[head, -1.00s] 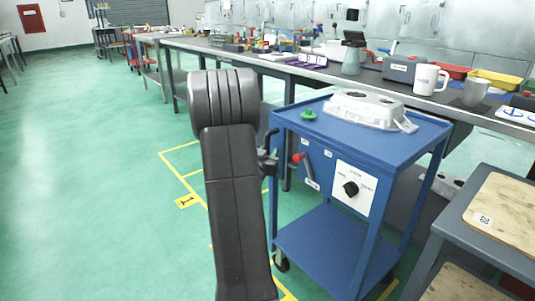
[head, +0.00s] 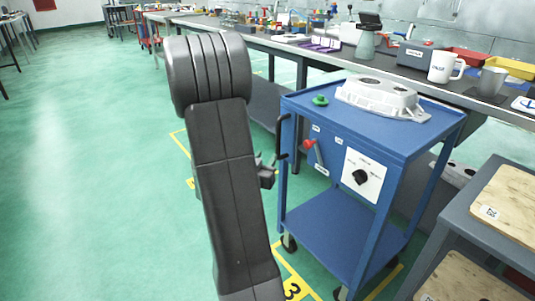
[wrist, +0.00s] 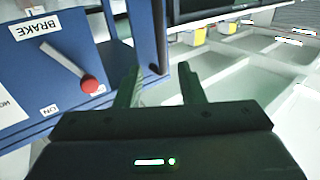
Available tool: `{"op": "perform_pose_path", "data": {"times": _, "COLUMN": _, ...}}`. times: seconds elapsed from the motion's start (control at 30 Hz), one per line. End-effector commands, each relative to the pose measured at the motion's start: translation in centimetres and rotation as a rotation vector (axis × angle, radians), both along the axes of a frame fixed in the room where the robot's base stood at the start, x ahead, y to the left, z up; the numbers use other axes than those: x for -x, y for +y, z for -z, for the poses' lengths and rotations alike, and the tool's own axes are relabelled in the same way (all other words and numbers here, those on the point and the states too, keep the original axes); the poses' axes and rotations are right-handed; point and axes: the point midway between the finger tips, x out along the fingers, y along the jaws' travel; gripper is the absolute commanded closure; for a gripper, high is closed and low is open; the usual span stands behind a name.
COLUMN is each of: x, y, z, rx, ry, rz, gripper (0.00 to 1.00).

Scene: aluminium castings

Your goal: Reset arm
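My gripper (wrist: 160,76) is open and empty in the wrist view, with a clear gap between its two fingers. In the head view my arm stands up in front of the camera, and only part of my gripper (head: 266,174) shows past it, left of the blue cart (head: 345,233). The cart's brake lever (head: 316,154) has a red knob and is tilted up to the left in the head view. The lever (wrist: 72,70) also shows in the wrist view, left of my fingers and apart from them. Its knob partly covers a label, beside one reading ON.
A black cart handle (head: 281,138) is close to my gripper. An aluminium casting (head: 382,98) and a green knob (head: 320,100) are on the cart top. A long workbench (head: 290,49) runs behind. A grey table (head: 465,225) stands at right. Green floor (head: 90,170) is open at left.

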Motion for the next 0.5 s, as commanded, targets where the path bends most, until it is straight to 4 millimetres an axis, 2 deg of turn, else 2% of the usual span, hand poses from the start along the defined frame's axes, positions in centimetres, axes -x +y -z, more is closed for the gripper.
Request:
{"op": "perform_pose_path", "data": {"times": 0.33, "x": -0.1, "y": -0.1, "z": 0.0, "rx": 0.0, "ry": 0.0, "rz": 0.001, "gripper": 0.65}}
{"op": "perform_pose_path", "data": {"times": 0.5, "x": -1.6, "y": -0.7, "z": 0.1, "rx": -0.001, "ry": -0.001, "rz": 0.002, "gripper": 0.65}}
